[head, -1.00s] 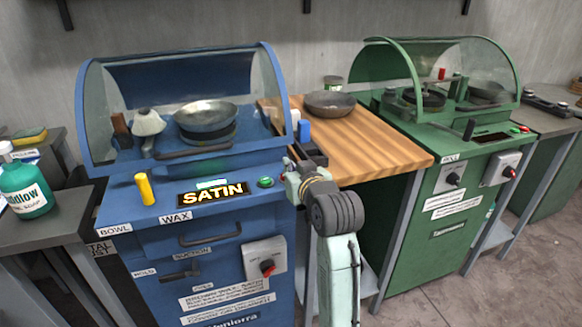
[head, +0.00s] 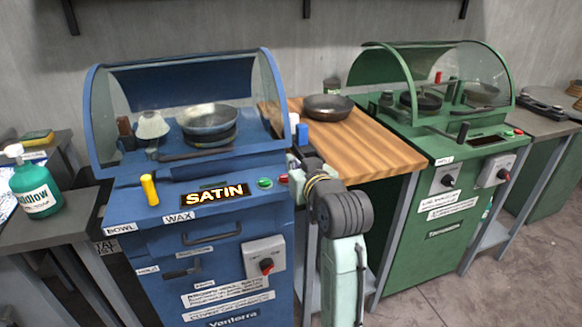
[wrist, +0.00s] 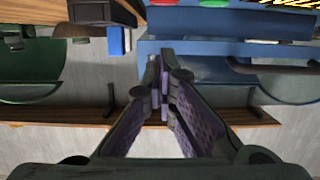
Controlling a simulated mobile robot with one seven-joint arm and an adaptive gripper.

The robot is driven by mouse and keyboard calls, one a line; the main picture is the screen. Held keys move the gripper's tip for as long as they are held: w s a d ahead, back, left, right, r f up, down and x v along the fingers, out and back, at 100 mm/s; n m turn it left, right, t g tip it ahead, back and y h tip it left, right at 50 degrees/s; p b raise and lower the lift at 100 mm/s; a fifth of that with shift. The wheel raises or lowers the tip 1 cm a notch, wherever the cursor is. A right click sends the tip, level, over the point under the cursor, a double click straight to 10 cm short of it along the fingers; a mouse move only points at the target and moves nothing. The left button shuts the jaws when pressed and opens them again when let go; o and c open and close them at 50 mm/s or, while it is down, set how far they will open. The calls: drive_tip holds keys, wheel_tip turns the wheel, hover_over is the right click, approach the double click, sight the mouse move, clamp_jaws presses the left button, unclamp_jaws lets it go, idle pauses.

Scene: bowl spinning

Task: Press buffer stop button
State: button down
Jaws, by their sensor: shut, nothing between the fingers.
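The blue machine (head: 225,222) has labels reading WAX and BOWL and a lit SATIN display (head: 214,195). A green button (head: 264,183) and a red button (head: 283,179) sit on its top panel, right of the display. In the wrist view, the red button (wrist: 163,2) and green button (wrist: 214,3) show at the top edge. My gripper (wrist: 164,62) is shut and empty, its tips below the red button in that picture and apart from it. In the head view, my gripper (head: 305,166) is just right of the red button, its fingertips hard to make out.
A red rotary switch (head: 266,266) is on the blue machine's front. A yellow cylinder (head: 149,189) stands on its panel, and a metal bowl (head: 207,119) is under its clear hood. A wooden table (head: 375,150) with a dark bowl (head: 328,107) lies between it and the green machine (head: 440,210).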

drive_tip(key=v, duration=0.5)
drive_tip(key=shift+s+d+r+b, duration=0.1)
drive_tip(key=shift+s+b, duration=0.25)
